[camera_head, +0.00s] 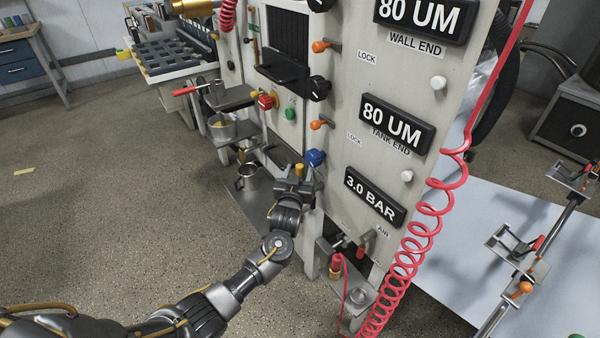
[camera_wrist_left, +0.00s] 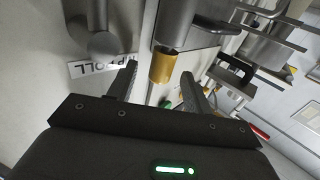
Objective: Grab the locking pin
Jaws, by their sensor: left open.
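A brass-coloured cylindrical pin (camera_wrist_left: 162,66) sticks out below a grey metal block and lies between my left fingertips in the left wrist view. It shows as a small yellow end (camera_head: 299,169) in the head view, just above my gripper. I take it for the locking pin, though no label on it can be read. My left gripper (camera_head: 297,182) is open at the machine's side. In the left wrist view its two fingers (camera_wrist_left: 158,78) stand apart on either side of the pin, with gaps showing. My right gripper is not in view.
A blue knob (camera_head: 315,158) sits close right of my left gripper. Orange-tipped levers (camera_head: 317,124) beside LOCK labels stand higher on the white panel. A metal cup (camera_head: 247,177) stands on a shelf to the left. A red coiled hose (camera_head: 425,228) hangs at the right.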

